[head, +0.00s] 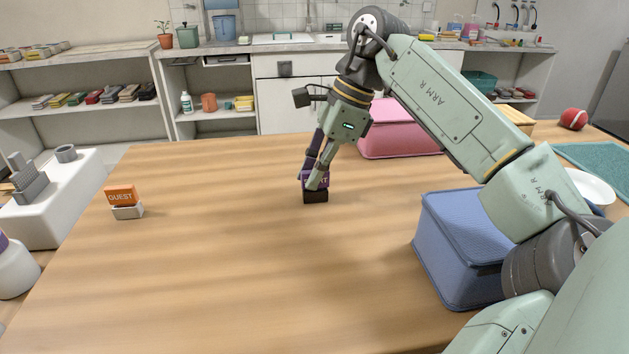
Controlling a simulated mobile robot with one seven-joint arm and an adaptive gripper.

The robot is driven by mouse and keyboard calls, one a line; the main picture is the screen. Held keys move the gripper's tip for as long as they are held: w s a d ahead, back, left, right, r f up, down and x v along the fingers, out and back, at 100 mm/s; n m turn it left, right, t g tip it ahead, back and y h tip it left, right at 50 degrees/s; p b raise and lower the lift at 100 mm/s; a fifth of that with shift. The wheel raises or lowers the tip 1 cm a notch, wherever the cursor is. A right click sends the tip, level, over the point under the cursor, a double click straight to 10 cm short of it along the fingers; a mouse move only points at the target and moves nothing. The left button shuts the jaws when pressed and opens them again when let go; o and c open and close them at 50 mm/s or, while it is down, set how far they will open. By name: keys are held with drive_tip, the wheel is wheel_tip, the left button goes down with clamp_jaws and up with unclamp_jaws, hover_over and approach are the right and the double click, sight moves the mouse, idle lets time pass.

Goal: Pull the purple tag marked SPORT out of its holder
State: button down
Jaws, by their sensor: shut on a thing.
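The purple tag (306,178) stands in a small black holder (316,197) near the middle of the wooden table. Its lettering is partly covered by my fingers, so I cannot read the whole word. My gripper (315,180) reaches down from above and is shut on the purple tag. The tag's lower edge meets the holder, and I cannot tell how deep it sits. The holder rests on the table.
An orange tag marked GUEST (121,196) stands in a white holder (127,212) at the left. A blue box (459,240) is at the right, and a pink box (395,135) stands behind. The table's front middle is clear.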

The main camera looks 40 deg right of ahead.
sight(307, 171)
drive_tip(key=shift+r, duration=0.2)
drive_tip(key=shift+r+p, duration=1.45)
drive_tip(key=shift+p, duration=0.05)
drive_tip(key=shift+r, duration=0.1)
drive_tip(key=shift+r+p, duration=1.3)
drive_tip(key=shift+r, duration=0.05)
